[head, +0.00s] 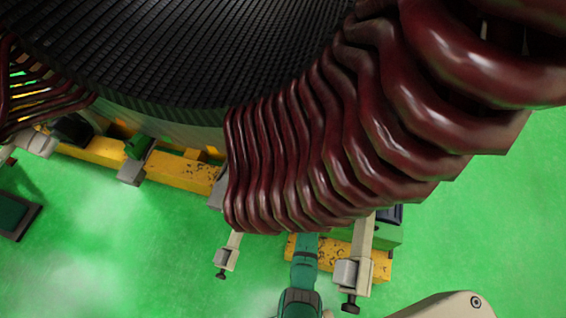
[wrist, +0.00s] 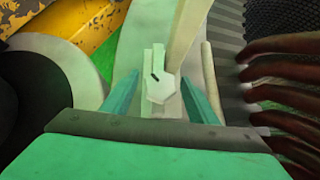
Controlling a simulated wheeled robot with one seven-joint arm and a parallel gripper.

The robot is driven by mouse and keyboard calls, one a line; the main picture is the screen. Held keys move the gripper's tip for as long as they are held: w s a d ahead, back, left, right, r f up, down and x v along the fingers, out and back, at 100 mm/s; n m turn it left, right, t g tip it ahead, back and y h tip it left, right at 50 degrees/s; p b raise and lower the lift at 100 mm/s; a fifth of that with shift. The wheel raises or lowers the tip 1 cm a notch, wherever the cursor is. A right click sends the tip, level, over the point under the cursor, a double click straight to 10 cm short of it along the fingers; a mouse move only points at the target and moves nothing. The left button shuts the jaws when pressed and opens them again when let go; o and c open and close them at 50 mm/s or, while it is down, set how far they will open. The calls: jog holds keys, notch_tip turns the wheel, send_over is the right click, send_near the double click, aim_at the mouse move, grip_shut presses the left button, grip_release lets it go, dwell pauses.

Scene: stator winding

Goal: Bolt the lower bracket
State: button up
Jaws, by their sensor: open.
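In the wrist view, my gripper (wrist: 160,76) is open, its two teal fingers standing on either side of a pale bracket part (wrist: 153,58). A pale hexagonal bolt head (wrist: 162,88) shows between the fingers, with a small dark slot just above it. Gaps show beside it, and I cannot tell whether either finger touches it. In the head view, pale bracket arms with dark-ended bolts hang below the coils, one at left (head: 228,252) and one at right (head: 359,255). My teal wrist reaches up between them, and the windings hide the fingertips there.
Thick dark-red windings (head: 330,140) overhang my wrist; they also stand close at right in the wrist view (wrist: 290,92). The ribbed stator core (head: 190,50) fills the top. A yellow beam (head: 185,173) runs beneath. Green floor (head: 110,255) is open at lower left.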

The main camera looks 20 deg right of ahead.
jog(key=shift+c, duration=0.3)
jog(key=c, duration=1)
jog(key=shift+d, duration=0.4)
jog(key=shift+a, duration=0.3)
jog(key=shift+a+f+m+t+y, duration=0.1)
jog(key=shift+m+t+y, duration=0.3)
jog(key=shift+m+t, duration=0.35)
jog(key=shift+a+m+t+y, duration=0.15)
jog(key=shift+m+t+y, duration=0.15)
jog(key=shift+m+t, duration=0.55)
jog(key=shift+a+m+t, duration=0.1)
jog(key=shift+m+t, duration=0.2)
jog(key=shift+t, duration=0.2)
